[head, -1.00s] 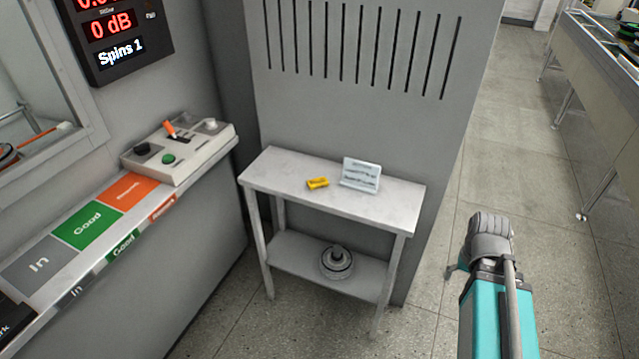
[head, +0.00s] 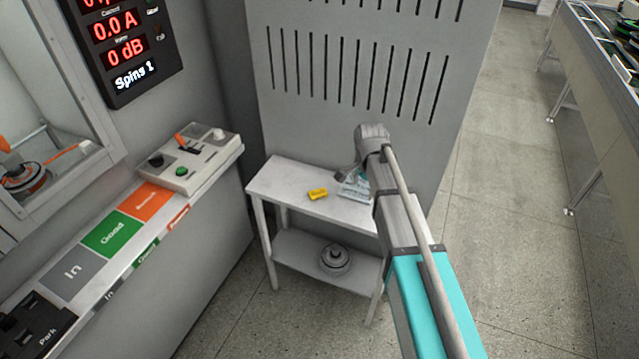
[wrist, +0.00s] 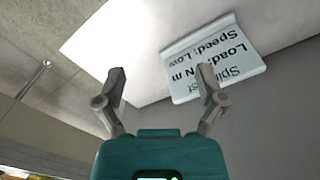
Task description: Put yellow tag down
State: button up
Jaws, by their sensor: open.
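The yellow tag (head: 318,194) lies on the top of the small white table (head: 285,178), left of the white sign card (head: 355,187). The tag does not show in the wrist view. My gripper (wrist: 162,82) is open with nothing between its fingers. In the wrist view the sign card (wrist: 222,58) is beyond and around the right finger, with the pale tabletop (wrist: 120,35) beside it. In the head view my arm reaches over the right part of the table and partly hides the card.
A dark round motor (head: 334,258) sits on the table's lower shelf. At left is a ledge with In, Good (head: 112,232) and orange areas and a control box (head: 190,160). A grey slotted panel (head: 340,80) stands behind the table. Open floor (head: 500,200) lies to the right.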

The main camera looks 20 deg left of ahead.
jog(key=a+r+m+p, duration=0.1)
jog(key=a+r+p, duration=0.1)
jog(key=a, duration=0.5)
jog(key=w+a+r+m+p, duration=0.1)
jog(key=a+r+m+p, duration=0.1)
jog(key=a, duration=0.5)
jog(key=shift+w+a+r, duration=0.2)
jog(key=shift+a+r, duration=0.15)
jog(key=shift+r, duration=0.5)
jog(key=shift+f, duration=0.2)
jog(key=b, duration=0.8)
send_over(318, 193)
notch_tip(318, 193, down, 8)
jog(key=shift+f, duration=0.15)
jog(key=shift+w+a+f+b, duration=0.1)
jog(key=shift+f+b, duration=2.5)
jog(key=shift+b, duration=0.2)
